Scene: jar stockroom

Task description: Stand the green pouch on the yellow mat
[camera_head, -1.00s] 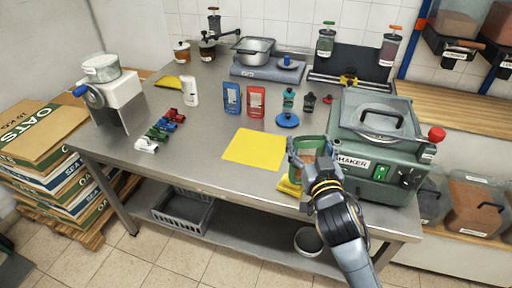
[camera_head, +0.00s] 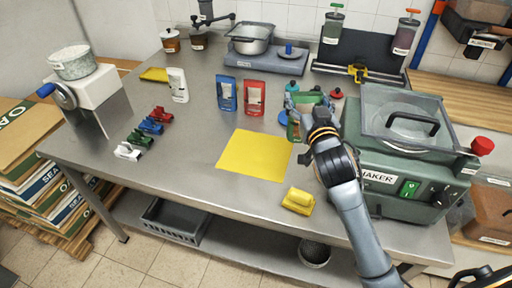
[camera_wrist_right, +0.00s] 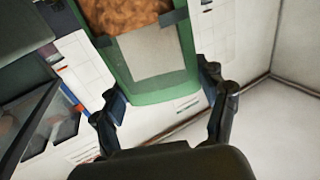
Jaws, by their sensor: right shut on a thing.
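The green pouch (camera_head: 293,130) is between the fingers of my right gripper (camera_head: 306,106), right of the yellow mat's far corner. Its lower part is partly hidden by the gripper, and I cannot tell how high it is above the table. In the right wrist view the pouch (camera_wrist_right: 150,62) fills the space between the fingers, showing a brown window and a pale label. The yellow mat (camera_head: 255,155) lies flat and empty on the steel table. My left gripper is not in view.
The green shaker machine (camera_head: 410,150) stands close to the right of my arm. A yellow sponge-like block (camera_head: 298,201) lies near the front edge. Blue (camera_head: 227,95) and red (camera_head: 254,98) pouches stand behind the mat. Several coloured clips (camera_head: 150,126) lie to the left.

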